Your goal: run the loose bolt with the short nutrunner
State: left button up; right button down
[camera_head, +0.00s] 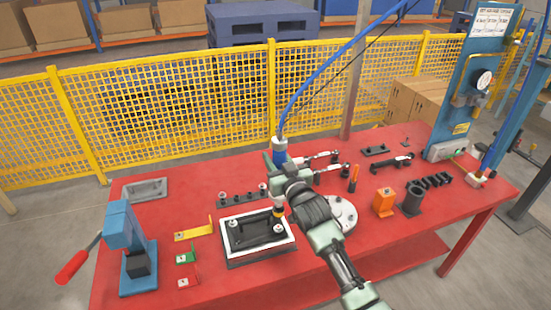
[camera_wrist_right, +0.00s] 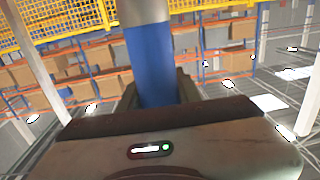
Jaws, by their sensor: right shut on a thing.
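The short nutrunner (camera_head: 280,147) is upright, with a blue body and a blue air hose rising from its top. My right gripper (camera_head: 279,161) is shut around it. In the right wrist view the blue nutrunner body (camera_wrist_right: 152,65) stands upright just beyond the gripper housing. A dark and yellow socket end (camera_head: 278,211) shows below my right arm, over the right side of the black plate (camera_head: 255,240). The plate has a white rim and several bolts, one being the left bolt (camera_head: 234,226). I cannot tell which is loose, or whether the socket touches one. My left gripper is out of view.
Yellow, green and red tags (camera_head: 193,232) lie left of the plate. A blue press (camera_head: 131,250) with a red handle stands at left. A row of sockets (camera_head: 243,197) is behind the plate.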

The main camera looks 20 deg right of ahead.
jog(key=shift+r, duration=0.25)
jog(key=shift+s+f+b, duration=0.1)
jog(key=shift+f+b, duration=0.5)
jog(key=shift+f, duration=0.35)
jog(key=shift+f+b, duration=1.05)
jog(key=shift+f, duration=0.45)
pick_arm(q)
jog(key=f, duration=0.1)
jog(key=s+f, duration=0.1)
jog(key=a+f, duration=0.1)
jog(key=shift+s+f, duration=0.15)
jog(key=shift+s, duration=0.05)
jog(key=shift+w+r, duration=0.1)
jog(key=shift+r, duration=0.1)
